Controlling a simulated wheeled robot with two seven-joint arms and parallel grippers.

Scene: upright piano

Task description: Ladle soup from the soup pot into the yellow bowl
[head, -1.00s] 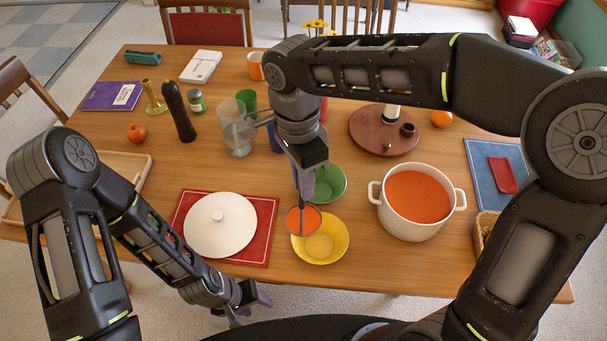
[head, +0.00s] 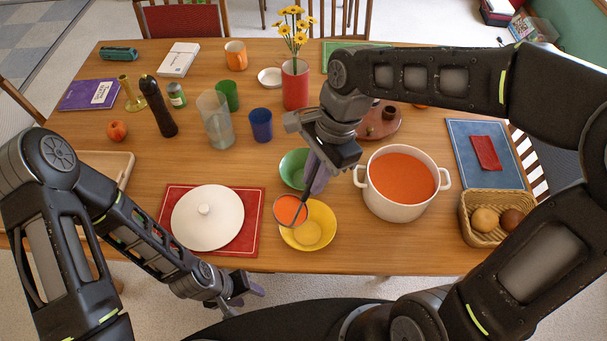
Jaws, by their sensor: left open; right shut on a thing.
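The soup pot (head: 398,214), white with two handles, stands right of centre and holds orange soup (head: 402,178). The yellow bowl (head: 322,237) stands left of the pot; no soup shows in its visible inside. My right gripper (head: 322,172) is shut on the ladle's dark handle (head: 301,203), between the bowl and pot. The handle slants down to the left. The ladle's scoop (head: 290,211) shows orange soup and overlaps the bowl's upper left rim in the picture; its height is unclear. My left gripper (head: 243,293) is open and empty near the table's front edge.
A white lid (head: 207,218) lies on a red mat (head: 250,240) left of the yellow bowl. A green bowl (head: 292,168) is just behind the yellow bowl. A bread basket (head: 470,233) stands right of the pot. The table front between bowl and basket is clear.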

